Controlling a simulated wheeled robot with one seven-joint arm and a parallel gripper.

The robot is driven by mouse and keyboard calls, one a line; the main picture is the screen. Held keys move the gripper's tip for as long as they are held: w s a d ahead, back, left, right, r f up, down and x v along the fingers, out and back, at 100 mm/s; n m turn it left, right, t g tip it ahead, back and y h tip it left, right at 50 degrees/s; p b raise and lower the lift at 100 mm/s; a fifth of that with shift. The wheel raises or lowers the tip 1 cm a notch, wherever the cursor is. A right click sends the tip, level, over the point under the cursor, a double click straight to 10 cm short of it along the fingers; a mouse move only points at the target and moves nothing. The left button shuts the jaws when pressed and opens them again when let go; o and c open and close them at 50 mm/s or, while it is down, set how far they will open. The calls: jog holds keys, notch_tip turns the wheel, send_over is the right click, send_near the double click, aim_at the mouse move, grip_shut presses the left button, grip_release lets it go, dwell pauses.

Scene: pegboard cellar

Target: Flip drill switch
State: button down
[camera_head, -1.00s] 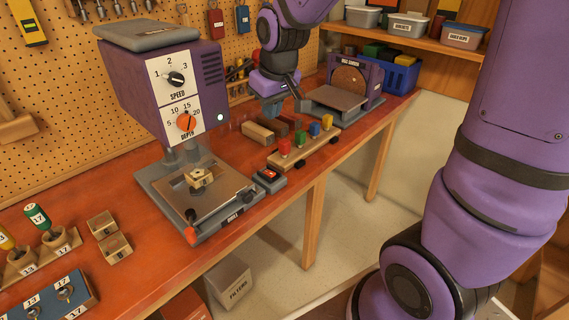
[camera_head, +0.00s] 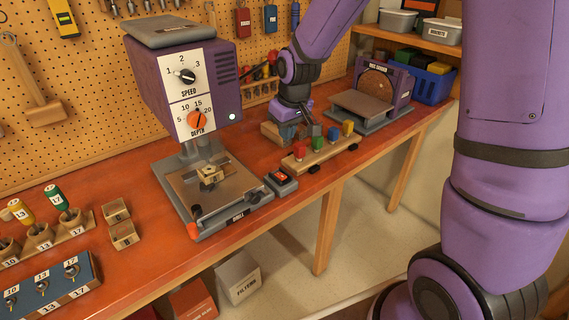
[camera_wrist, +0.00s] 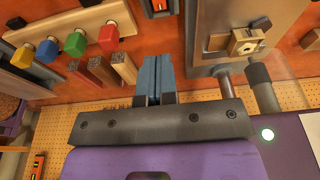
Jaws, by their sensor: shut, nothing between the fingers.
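The drill press (camera_head: 187,95) stands on the bench, with a purple head, a SPEED dial (camera_head: 187,76), an orange DEPTH dial (camera_head: 197,118) and a lit light (camera_head: 232,116). Its red switch (camera_head: 281,177) sits on a small grey box at the right of the drill base. The switch shows partly at the top edge of the wrist view (camera_wrist: 163,5); its position is too small to tell. My gripper (camera_head: 289,139) is low over the bench, behind and apart from the switch. Its blue fingers (camera_wrist: 160,62) are shut and empty, pointing toward the switch side.
A wooden rack with coloured pegs (camera_head: 320,154) stands right of the switch, close to my gripper. Wooden blocks (camera_wrist: 100,72) lie beside my fingers. The disc sander (camera_head: 378,95) is farther right. A small clamped block (camera_head: 210,174) sits on the drill table.

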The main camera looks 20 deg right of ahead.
send_near(280, 175)
jog(key=x, duration=0.5)
jog(key=shift+s, duration=0.15)
jog(key=shift+s+f, duration=0.15)
jog(key=shift+f, duration=0.7)
jog(key=shift+s+d+f, duration=0.15)
jog(key=shift+s+f, duration=0.2)
jog(key=shift+f, duration=0.25)
jog(key=shift+r, duration=0.1)
jog(key=shift+w, duration=0.15)
jog(key=shift+w+a+r, duration=0.25)
jog(key=shift+w, duration=0.4)
